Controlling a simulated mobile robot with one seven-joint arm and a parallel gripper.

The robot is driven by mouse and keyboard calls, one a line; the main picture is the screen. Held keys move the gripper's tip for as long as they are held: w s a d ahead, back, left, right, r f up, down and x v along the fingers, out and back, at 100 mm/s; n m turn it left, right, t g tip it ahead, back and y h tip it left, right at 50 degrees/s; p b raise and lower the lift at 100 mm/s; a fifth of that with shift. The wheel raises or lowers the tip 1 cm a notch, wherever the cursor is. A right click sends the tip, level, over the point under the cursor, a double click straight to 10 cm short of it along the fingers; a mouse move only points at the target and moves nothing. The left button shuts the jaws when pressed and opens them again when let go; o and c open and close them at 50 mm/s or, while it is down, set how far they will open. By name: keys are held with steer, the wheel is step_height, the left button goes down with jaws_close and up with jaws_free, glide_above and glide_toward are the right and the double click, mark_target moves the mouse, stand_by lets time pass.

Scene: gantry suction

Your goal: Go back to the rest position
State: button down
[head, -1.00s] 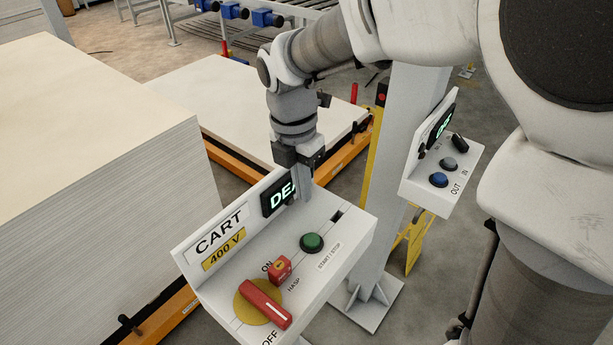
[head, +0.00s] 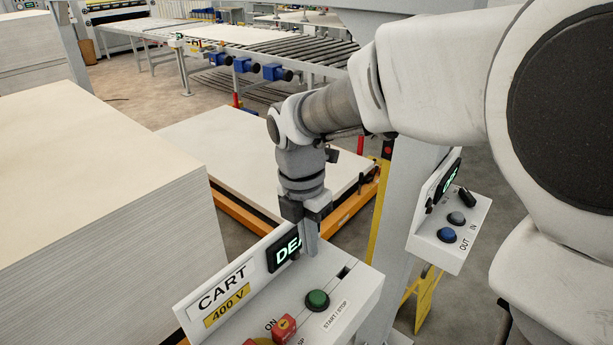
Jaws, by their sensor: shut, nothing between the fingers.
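My gripper (head: 311,246) hangs pointing down from the end of my arm, just above the back part of the cart control box (head: 262,306). Its fingers are shut with nothing between them. I cannot tell whether the fingertips touch the box. The green start/stop button (head: 317,299) is just below and in front of the fingers.
A second panel (head: 450,232) with blue and grey buttons is on the right, by a grey post (head: 395,210). A tall stack of boards (head: 110,230) fills the left. A low stack (head: 235,160) on an orange frame lies behind. A roller conveyor (head: 290,48) stands farther back.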

steer(key=s+d+r+m+t, duration=0.2)
steer(key=s+d+m, duration=0.4)
steer(key=m, duration=0.8)
steer(key=s+d+r+m+t+y, duration=0.1)
steer(key=s+d+r+m+t, duration=0.2)
steer(key=d+m, duration=0.6)
steer(key=s+r+m, duration=0.2)
steer(key=s+m, duration=0.1)
steer(key=m, duration=0.2)
steer(key=shift+s+r+t, duration=0.25)
steer(key=shift+s+t, duration=0.05)
steer(key=shift+s, duration=0.1)
